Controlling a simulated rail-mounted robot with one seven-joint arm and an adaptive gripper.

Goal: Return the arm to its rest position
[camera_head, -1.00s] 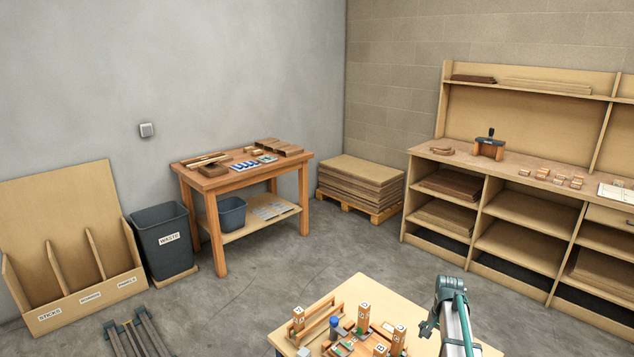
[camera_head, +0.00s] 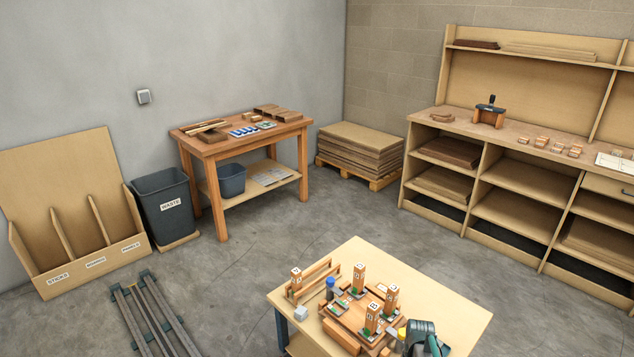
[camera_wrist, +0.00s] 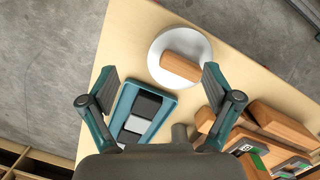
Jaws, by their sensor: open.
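My gripper (camera_wrist: 160,98) shows in the wrist view with its two fingers spread wide and nothing between them. It is above the light wooden table. Below and ahead of it a wooden block (camera_wrist: 181,67) lies on a round white plate (camera_wrist: 165,47). A teal tray (camera_wrist: 128,108) with dark and pale pieces lies below the left finger. In the head view part of my arm (camera_head: 424,338) shows at the table's front right; the fingers cannot be made out there.
The table (camera_head: 440,290) carries several upright lettered wooden blocks (camera_head: 360,277), a blue-capped bottle (camera_head: 330,286) and a wooden rack (camera_head: 312,280). Shelving (camera_head: 520,225) stands at the right. A workbench (camera_head: 240,145), waste bin (camera_head: 165,208) and board stack (camera_head: 360,150) stand behind.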

